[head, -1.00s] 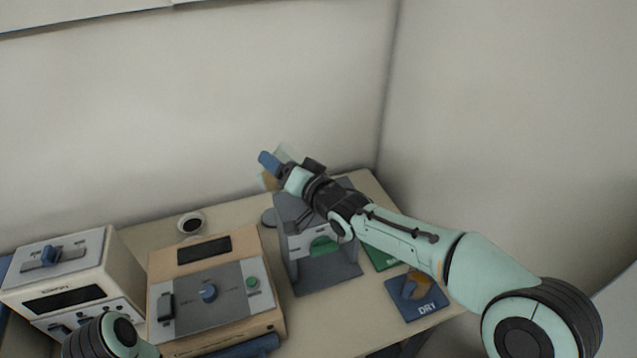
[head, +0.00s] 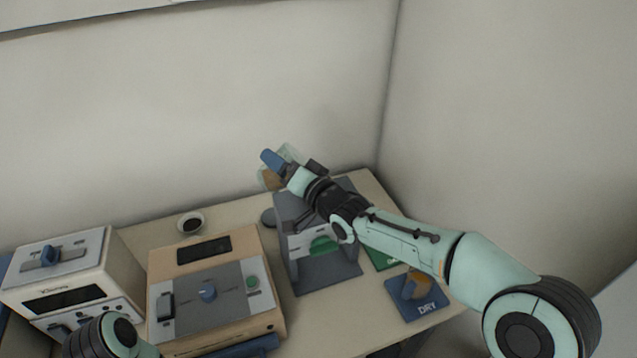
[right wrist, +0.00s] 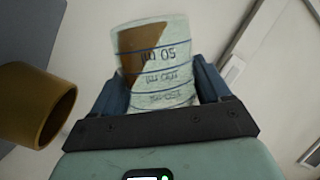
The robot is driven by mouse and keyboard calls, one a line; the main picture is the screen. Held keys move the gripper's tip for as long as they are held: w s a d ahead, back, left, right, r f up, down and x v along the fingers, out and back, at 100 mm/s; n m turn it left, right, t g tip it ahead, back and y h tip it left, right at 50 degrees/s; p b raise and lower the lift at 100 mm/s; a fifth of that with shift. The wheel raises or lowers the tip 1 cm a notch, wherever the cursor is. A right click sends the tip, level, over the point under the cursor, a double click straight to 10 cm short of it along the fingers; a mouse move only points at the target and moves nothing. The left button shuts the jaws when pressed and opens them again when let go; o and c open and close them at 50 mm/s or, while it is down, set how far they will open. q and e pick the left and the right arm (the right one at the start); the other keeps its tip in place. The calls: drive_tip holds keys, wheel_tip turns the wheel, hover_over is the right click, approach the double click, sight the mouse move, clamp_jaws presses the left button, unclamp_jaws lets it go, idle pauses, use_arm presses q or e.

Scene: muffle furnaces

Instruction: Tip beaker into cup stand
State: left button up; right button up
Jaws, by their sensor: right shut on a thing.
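My right gripper (right wrist: 160,95) is shut on a clear beaker (right wrist: 158,75) with blue graduation lines and a brown filling, whose edge runs slanted across the glass. In the head view the beaker (head: 288,153) is tilted above the back of the grey stand (head: 330,275), and my right gripper (head: 286,163) partly hides it. The stand has a green round part at its front; my right arm covers some of its top. An amber cylinder with an open end (right wrist: 35,105) is left of the beaker in the right wrist view, apart from it. My left gripper is out of view.
A tan-framed furnace (head: 270,325) and a white furnace (head: 125,270) stand left of the stand. A small white cup (head: 190,222) with dark contents is behind them. A blue DRY mat (head: 430,303) and a green mat (head: 383,262) lie right of the stand. Walls close off the back and right.

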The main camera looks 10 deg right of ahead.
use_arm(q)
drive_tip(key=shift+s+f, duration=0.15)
use_arm(e)
drive_tip(key=shift+d+f+m, duration=0.1)
drive_tip(key=shift+d+m, duration=0.05)
drive_tip(key=shift+m, duration=0.25)
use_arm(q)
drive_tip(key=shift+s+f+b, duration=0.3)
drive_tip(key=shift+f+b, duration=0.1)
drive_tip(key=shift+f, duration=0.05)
use_arm(e)
drive_tip(key=shift+d+f+m+t, duration=0.2)
drive_tip(key=shift+m+t, duration=0.2)
drive_tip(key=shift+m, duration=0.4)
idle(0.5)
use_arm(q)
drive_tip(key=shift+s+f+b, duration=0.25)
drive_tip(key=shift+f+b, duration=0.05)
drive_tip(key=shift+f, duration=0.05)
use_arm(e)
drive_tip(key=shift+d+f+m+y, duration=0.15)
drive_tip(key=shift+f+m+y, duration=0.15)
drive_tip(key=shift+m, duration=0.2)
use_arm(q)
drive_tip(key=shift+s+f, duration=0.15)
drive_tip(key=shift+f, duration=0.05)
use_arm(e)
drive_tip(key=shift+d+m, duration=0.1)
drive_tip(key=shift+m, duration=0.2)
